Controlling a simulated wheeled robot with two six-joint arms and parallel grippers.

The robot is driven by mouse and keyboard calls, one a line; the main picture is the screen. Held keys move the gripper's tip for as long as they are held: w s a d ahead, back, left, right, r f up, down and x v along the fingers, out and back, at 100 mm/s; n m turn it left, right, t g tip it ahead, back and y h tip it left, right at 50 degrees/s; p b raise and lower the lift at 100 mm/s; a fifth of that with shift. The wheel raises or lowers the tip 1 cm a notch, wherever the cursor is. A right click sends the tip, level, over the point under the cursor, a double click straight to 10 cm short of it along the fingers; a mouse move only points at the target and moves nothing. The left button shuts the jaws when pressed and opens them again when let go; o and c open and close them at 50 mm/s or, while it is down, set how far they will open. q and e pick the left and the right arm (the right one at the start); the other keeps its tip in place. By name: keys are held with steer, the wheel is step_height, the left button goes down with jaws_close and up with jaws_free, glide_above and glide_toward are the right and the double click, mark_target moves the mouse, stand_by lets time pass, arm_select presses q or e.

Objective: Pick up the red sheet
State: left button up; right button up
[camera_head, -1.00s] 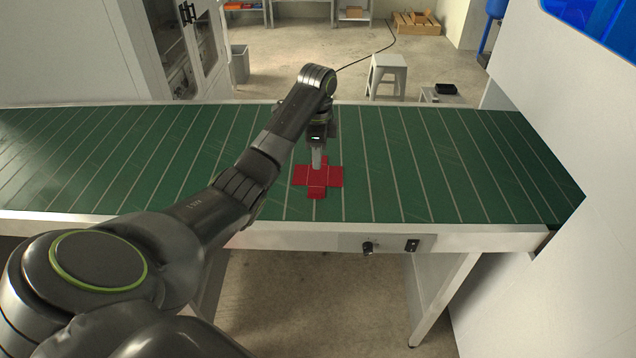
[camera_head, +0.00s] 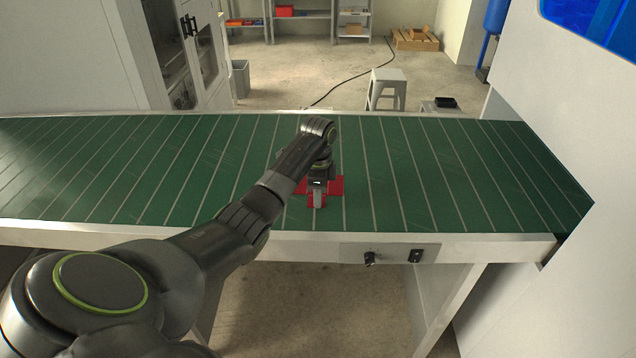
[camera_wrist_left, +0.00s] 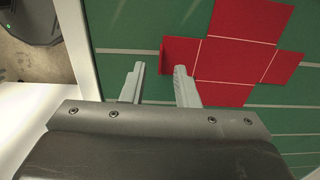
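The red sheet (camera_head: 337,184) is cross-shaped and lies on the green conveyor belt, partly hidden by my left arm in the head view. In the left wrist view the red sheet (camera_wrist_left: 237,58) fills the upper right, with one flap reaching toward my fingers. My left gripper (camera_head: 317,204) is over the sheet's near flap. In the wrist view the two fingers of my left gripper (camera_wrist_left: 160,68) are apart, with the flap's edge close to the gap between the tips. I cannot tell whether they touch it. My right gripper is not in view.
The green belt (camera_head: 440,180) is clear on both sides of the sheet. Its pale front rail (camera_head: 480,246) carries two dark controls (camera_head: 415,256). A white machine wall (camera_head: 580,130) stands at the right. A grey stool (camera_head: 387,88) stands on the floor behind.

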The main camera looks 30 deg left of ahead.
arm_select(q)
steer(key=shift+f, duration=0.85)
jaws_close()
